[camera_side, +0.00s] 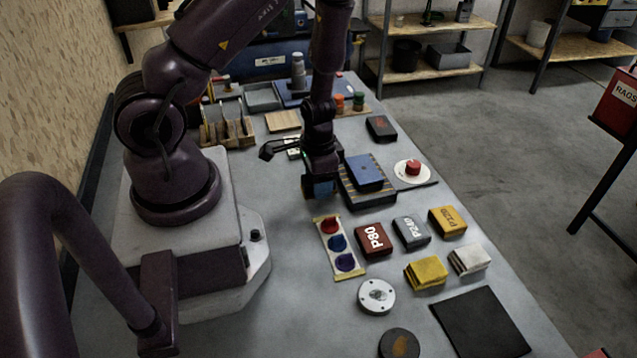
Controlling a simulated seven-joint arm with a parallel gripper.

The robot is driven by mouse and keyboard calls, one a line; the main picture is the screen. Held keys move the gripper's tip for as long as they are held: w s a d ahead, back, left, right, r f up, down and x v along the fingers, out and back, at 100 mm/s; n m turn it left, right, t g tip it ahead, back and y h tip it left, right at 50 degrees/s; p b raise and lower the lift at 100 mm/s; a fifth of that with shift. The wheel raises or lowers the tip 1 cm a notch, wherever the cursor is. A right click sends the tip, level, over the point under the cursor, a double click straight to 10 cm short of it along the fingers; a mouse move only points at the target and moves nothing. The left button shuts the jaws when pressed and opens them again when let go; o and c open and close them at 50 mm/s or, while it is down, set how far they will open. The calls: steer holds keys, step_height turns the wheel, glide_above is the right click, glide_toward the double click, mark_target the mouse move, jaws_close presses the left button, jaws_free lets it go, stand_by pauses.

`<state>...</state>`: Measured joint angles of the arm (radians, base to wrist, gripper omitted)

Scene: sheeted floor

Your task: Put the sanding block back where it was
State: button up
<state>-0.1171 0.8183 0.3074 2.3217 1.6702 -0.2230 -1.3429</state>
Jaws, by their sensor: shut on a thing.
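My gripper (320,180) points down over the table, left of a dark pad with yellow-striped edges (375,202). It is shut on a small block with a blue face (322,188), partly hidden by the fingers; I cannot read any label on it. A flat blue block (364,171) lies on the striped pad, just right of my gripper. Labelled blocks lie nearer the camera: a dark red P80 block (373,240), a grey P240 block (411,233) and a yellow P120 block (447,221).
A strip with red and blue discs (338,248) lies below my gripper. A red button on a white base (412,171), yellow (426,272) and white (469,260) pads, a white disc (376,296) and a black mat (480,322) lie to the right and front. Wooden racks (227,128) stand behind.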

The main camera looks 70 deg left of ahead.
steer(key=shift+f, duration=0.45)
steer(key=shift+f, duration=0.15)
steer(key=o, duration=0.9)
